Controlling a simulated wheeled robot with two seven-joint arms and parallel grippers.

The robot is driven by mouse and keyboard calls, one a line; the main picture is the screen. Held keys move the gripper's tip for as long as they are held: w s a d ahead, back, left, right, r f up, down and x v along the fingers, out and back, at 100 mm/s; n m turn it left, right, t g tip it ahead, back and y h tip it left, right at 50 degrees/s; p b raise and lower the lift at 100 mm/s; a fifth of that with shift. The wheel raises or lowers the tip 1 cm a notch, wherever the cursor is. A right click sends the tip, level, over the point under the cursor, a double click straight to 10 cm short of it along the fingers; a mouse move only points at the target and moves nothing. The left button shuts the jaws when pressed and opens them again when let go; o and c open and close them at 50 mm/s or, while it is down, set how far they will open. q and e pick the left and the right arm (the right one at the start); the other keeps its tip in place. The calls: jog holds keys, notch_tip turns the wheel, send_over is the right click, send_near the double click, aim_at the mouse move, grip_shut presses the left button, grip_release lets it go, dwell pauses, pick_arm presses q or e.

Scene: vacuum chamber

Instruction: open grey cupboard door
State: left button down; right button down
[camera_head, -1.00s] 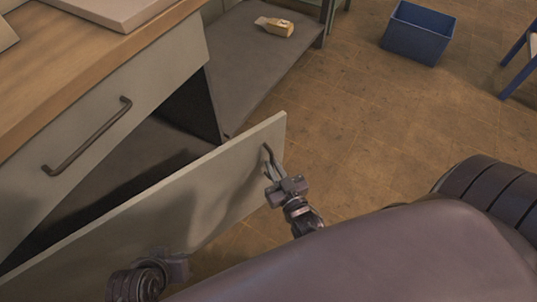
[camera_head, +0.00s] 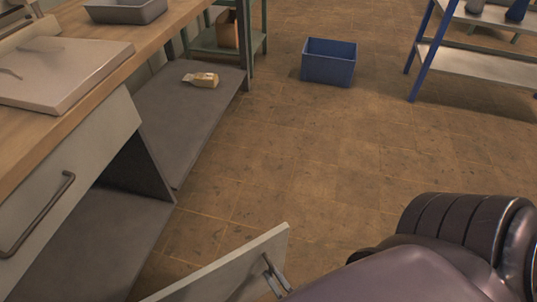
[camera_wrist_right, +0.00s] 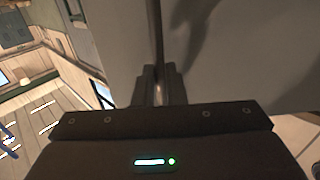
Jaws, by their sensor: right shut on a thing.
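The grey cupboard door (camera_head: 232,268) stands open at the bottom of the head view, swung out from the workbench front. Its dark bar handle (camera_head: 268,265) is near the free edge. My right gripper (camera_head: 277,284) shows only in part there, at the handle. In the right wrist view, the fingers of my right gripper (camera_wrist_right: 158,88) are shut on the handle (camera_wrist_right: 157,35), with the door face (camera_wrist_right: 235,55) filling the upper right. The cupboard's inside (camera_head: 95,240) is visible and looks empty. My left gripper is out of view.
A drawer front with a handle (camera_head: 40,215) is above the cupboard opening. A low grey shelf (camera_head: 180,125) holds a small tan object (camera_head: 201,79). A blue bin (camera_head: 328,62) stands on the floor, near a blue-framed shelf (camera_head: 480,60). The floor between is clear.

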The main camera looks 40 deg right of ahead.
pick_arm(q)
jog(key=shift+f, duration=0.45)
pick_arm(e)
jog(key=shift+s+a, duration=0.5)
jog(key=shift+s, duration=0.15)
jog(key=c, duration=1.5)
grip_release()
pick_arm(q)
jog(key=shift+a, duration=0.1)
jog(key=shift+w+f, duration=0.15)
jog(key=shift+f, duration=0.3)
pick_arm(e)
jog(key=s, duration=0.7)
jog(key=shift+s+a, duration=0.15)
jog(key=shift+s, duration=0.25)
